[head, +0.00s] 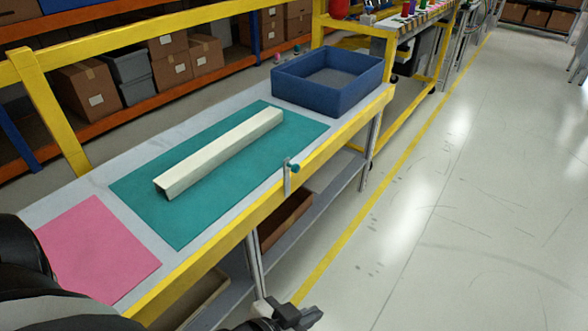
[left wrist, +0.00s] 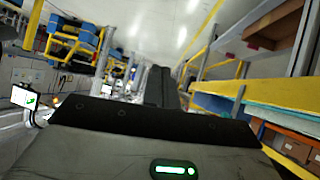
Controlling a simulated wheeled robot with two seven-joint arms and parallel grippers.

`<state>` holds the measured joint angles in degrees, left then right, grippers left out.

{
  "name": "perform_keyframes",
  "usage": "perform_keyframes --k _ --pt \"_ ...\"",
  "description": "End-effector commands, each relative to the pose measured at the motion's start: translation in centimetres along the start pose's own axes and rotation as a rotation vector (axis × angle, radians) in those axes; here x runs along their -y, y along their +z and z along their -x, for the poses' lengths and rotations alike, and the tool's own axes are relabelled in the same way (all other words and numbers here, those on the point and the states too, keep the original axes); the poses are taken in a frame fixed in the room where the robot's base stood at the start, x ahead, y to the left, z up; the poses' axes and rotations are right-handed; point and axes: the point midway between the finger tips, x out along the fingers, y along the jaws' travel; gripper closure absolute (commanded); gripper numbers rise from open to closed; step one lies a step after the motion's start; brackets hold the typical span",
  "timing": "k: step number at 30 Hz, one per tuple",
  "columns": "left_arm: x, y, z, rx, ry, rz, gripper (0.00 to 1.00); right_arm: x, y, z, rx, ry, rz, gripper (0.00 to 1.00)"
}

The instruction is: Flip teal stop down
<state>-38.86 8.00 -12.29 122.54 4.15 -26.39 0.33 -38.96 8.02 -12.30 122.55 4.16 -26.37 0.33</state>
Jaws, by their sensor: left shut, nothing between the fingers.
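The teal stop (head: 295,168) is a small teal piece at the top of a grey upright bracket (head: 287,181) on the yellow front edge of the workbench. It sticks out to the right of the bracket, above the edge. My left gripper (head: 308,317) is at the bottom of the head view, lower than the bench edge and well apart from the stop. Its fingers are shut and empty; they also show in the left wrist view (left wrist: 158,85). The stop cannot be made out in the left wrist view. My right gripper is not in view.
A long cream bar (head: 220,152) lies on a teal mat (head: 190,225). A blue bin (head: 300,91) stands at the bench's far end, and a pink mat (head: 98,255) lies at the near end. Under the bench is a shelf with boxes. The floor (head: 450,220) to the right is clear.

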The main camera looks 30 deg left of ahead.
Motion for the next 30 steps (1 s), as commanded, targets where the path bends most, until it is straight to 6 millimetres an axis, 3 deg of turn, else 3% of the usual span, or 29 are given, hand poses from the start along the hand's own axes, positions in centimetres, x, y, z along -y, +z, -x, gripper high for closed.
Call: perform_keyframes --k 4,6,10,16,21,25,30 --pt "-0.1 0.3 0.1 0.007 0.001 0.002 1.0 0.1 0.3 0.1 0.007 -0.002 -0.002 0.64" --pt "0.0 0.6 0.1 0.011 0.001 0.005 1.0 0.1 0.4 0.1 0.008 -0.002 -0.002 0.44" --pt "1.8 0.3 -0.9 -0.041 -0.034 0.106 1.0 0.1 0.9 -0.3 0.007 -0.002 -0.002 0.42" --pt "9.2 -1.6 -3.8 -0.307 -0.091 0.564 1.0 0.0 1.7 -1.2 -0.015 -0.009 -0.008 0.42" --pt "16.0 -3.9 -4.5 -0.59 0.013 1.005 1.0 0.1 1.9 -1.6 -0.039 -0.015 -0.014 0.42" --pt "19.5 -5.2 -4.1 -0.738 0.155 1.251 1.0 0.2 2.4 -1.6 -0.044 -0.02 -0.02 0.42" --pt "21.7 -6.2 -3.5 -0.826 0.297 1.421 1.0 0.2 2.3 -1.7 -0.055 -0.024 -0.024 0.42"
